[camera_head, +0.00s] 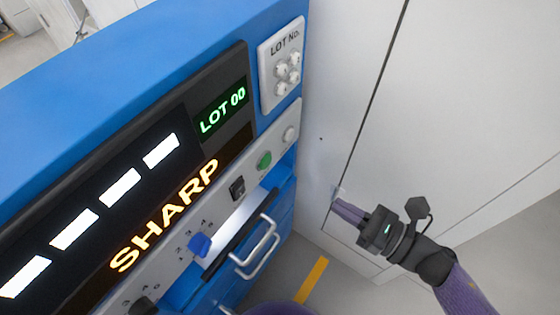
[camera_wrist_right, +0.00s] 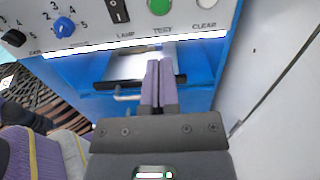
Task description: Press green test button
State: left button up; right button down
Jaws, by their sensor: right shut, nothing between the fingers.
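The green test button (camera_head: 264,160) is on the light control strip of the blue machine, right of a black rocker switch. In the right wrist view the green button (camera_wrist_right: 160,6) is at the top edge, partly cut off, above the label TEST. My right gripper (camera_head: 336,206) is shut and empty, to the right of and below the button in the head view, apart from it. In the wrist view its shut purple fingers (camera_wrist_right: 158,66) point up towards the strip, below the button. My left gripper is not in view.
A white CLEAR button (camera_head: 289,134) sits right of the green one. A blue knob (camera_head: 200,244) and the rocker switch (camera_head: 237,188) are to its left. Metal handles (camera_head: 258,250) stick out below the strip. A white cabinet wall (camera_head: 350,60) stands close on the right.

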aim_at(268, 163)
jog(key=x, duration=1.3)
jog(key=shift+w+a, duration=0.25)
jog(key=shift+a, duration=0.05)
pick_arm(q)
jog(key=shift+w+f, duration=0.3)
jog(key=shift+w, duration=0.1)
pick_arm(e)
jog(key=shift+a, duration=0.1)
